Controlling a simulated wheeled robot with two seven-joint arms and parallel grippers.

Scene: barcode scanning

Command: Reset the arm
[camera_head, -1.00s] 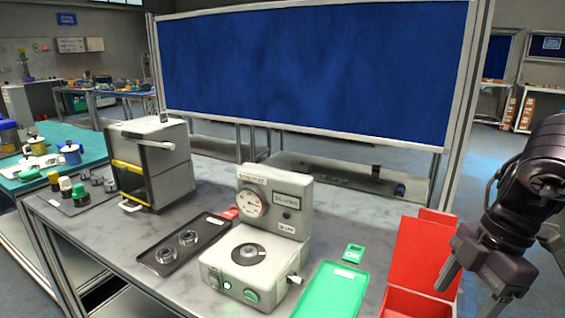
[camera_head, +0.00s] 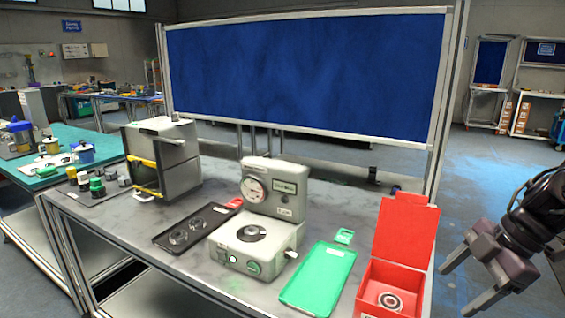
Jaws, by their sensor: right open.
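My right gripper (camera_head: 462,286) is open and empty at the lower right, with its two fingers spread and pointing to the lower left. It is beside the table, to the right of the red box, and touches nothing. The red box (camera_head: 404,232) stands on the table's right end with its lid up; a round metal ring part (camera_head: 389,301) lies inside it. My left gripper is not in view.
A grey gauge device (camera_head: 268,228) stands mid-table. A green tray (camera_head: 318,279) lies between it and the red box. A black tray (camera_head: 160,241) with two ring parts lies left. A grey box machine (camera_head: 172,160) stands farther left.

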